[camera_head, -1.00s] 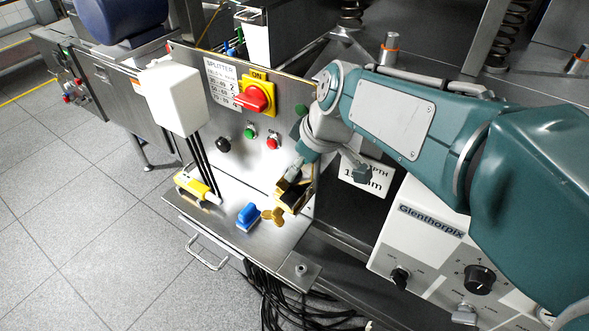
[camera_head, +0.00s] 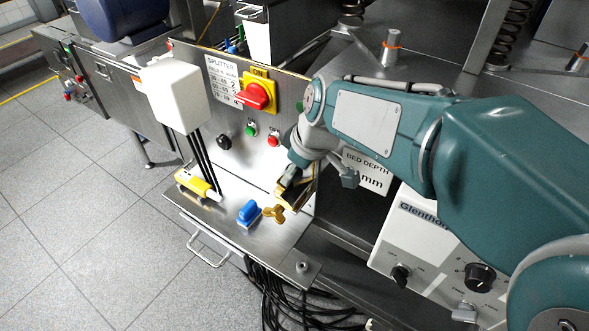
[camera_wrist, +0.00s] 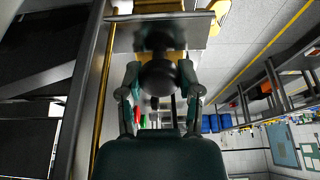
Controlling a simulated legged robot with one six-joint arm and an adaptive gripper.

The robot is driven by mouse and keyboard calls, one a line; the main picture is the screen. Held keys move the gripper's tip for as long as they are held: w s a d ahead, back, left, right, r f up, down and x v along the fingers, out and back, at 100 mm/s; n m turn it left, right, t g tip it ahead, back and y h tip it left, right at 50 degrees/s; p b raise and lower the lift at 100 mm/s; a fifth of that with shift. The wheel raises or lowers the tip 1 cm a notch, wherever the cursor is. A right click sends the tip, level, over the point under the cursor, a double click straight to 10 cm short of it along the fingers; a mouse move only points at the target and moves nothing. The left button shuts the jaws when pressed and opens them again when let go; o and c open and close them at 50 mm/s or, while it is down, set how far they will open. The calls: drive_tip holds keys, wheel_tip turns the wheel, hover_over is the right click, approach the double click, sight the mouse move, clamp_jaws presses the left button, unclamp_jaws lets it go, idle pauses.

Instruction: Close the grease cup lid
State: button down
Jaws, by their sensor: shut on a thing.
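A brass-coloured piece (camera_head: 307,190), which I take to be the grease cup with its lid, stands near the right end of the steel shelf below the control panel. My gripper (camera_head: 288,182) is at it, shut on the lid as far as I can tell, and hides much of it. How far the lid is open cannot be made out. In the wrist view my gripper (camera_wrist: 159,88) has a finger on each side of a dark round shape, with a brass-coloured surface (camera_wrist: 165,6) at the top edge.
On the steel shelf (camera_head: 235,232), a brass wing-shaped piece (camera_head: 274,213) and a blue handle (camera_head: 249,212) lie left of my gripper. A yellow-and-white tool (camera_head: 197,186) is farther left. The panel behind carries a red switch (camera_head: 256,96) and several buttons.

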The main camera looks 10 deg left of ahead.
drive_tip(key=h, duration=0.1)
drive_tip(key=a+g+h, duration=0.1)
drive_tip(key=f+h, duration=0.1)
drive_tip(key=shift+w+a+f+h, duration=0.1)
drive_tip(key=shift+w+a+h, duration=0.2)
drive_tip(key=shift+h, duration=0.1)
drive_tip(key=c, duration=0.6)
unclamp_jaws()
drive_tip(key=shift+o, duration=0.2)
wheel_tip(320, 180, up, 12)
